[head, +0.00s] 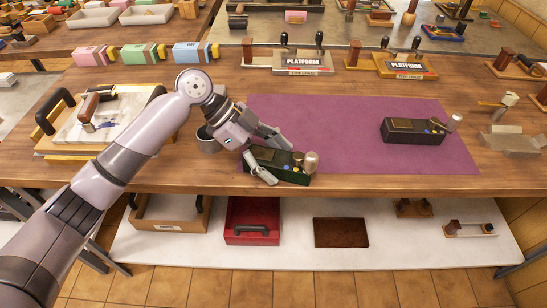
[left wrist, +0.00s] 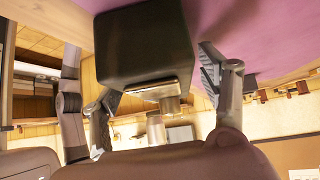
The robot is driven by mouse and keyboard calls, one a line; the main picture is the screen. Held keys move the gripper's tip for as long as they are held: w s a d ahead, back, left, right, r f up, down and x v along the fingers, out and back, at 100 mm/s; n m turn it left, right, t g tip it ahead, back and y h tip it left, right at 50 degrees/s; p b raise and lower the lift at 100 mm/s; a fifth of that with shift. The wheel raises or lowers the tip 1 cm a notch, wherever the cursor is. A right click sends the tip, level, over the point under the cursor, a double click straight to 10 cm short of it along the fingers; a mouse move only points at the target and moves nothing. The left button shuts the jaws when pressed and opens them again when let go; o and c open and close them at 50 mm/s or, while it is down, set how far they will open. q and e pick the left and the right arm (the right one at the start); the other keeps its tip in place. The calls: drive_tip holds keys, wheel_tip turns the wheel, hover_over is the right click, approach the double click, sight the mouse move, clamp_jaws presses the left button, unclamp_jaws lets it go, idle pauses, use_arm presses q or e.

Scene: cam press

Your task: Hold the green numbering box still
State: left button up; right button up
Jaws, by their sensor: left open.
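The green numbering box (head: 292,176), dark green with small coloured buttons and a rounded knob at its right end, stands on the front edge of the purple mat (head: 340,128). In the left wrist view the box (left wrist: 146,45) fills the top middle, with metal parts below it. My left gripper (head: 270,158) is open, one finger on the far side of the box and one on the near side. In the wrist view a gap shows between the box and the right finger; I cannot tell whether the left finger touches. My right gripper is out of view.
A similar black box (head: 405,136) stands on the mat's right side. A grey cup (head: 207,142) is close behind my left gripper. A shelf under the table holds a red tray (head: 252,238) and a brown board (head: 341,232). The mat's middle is clear.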

use_arm(q)
drive_tip(key=shift+a, duration=0.1)
drive_tip(key=v, duration=1.2)
